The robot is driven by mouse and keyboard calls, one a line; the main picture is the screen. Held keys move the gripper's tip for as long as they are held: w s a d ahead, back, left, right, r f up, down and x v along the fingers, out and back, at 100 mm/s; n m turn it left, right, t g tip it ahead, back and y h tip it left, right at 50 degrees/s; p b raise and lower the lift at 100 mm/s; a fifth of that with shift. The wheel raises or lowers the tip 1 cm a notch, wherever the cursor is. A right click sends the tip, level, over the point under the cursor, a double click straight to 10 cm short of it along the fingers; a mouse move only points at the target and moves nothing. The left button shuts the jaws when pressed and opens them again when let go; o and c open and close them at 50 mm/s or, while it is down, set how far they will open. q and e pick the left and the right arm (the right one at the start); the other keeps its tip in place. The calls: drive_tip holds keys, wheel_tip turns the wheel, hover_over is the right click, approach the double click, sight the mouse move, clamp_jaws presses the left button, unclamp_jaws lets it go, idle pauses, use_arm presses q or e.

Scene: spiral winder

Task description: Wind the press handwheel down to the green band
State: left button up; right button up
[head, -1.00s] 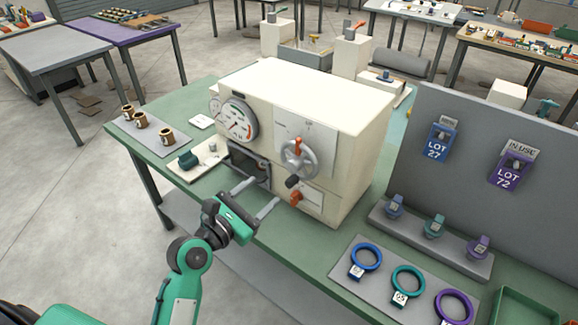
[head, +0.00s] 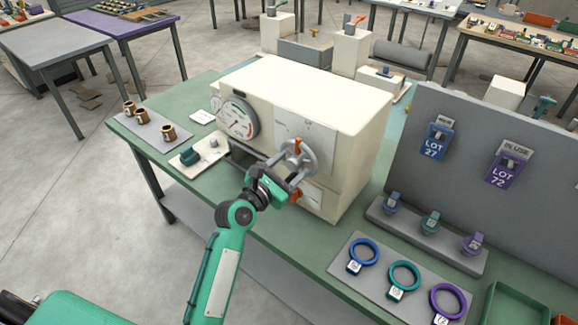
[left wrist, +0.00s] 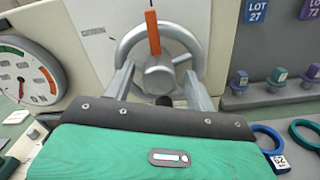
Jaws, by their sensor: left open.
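The handwheel (head: 308,152) is a grey spoked wheel with an orange piece (head: 296,146) on the front of a cream press (head: 345,95). In the left wrist view the wheel (left wrist: 128,42) fills the upper middle, its orange piece (left wrist: 152,32) upright at the top. My left gripper (head: 285,171) is open at the wheel's front. Its two fingers (left wrist: 158,76) lie on either side of the hub; whether they touch the wheel I cannot tell. A round gauge (head: 238,118) sits left of the wheel. It also shows in the left wrist view (left wrist: 28,72), with a green arc at its upper left and a red needle.
A dark opening is in the press left of the wheel, partly behind my arm. A red-orange knob (head: 296,195) sits below the wheel. Brass cups (head: 141,116) stand at the left; coloured rings (head: 404,275) lie at the right. A grey tag board (head: 475,190) stands beside the press.

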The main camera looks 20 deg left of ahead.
use_arm(q)
drive_tip(key=c, duration=1)
drive_tip(key=shift+m, duration=0.3)
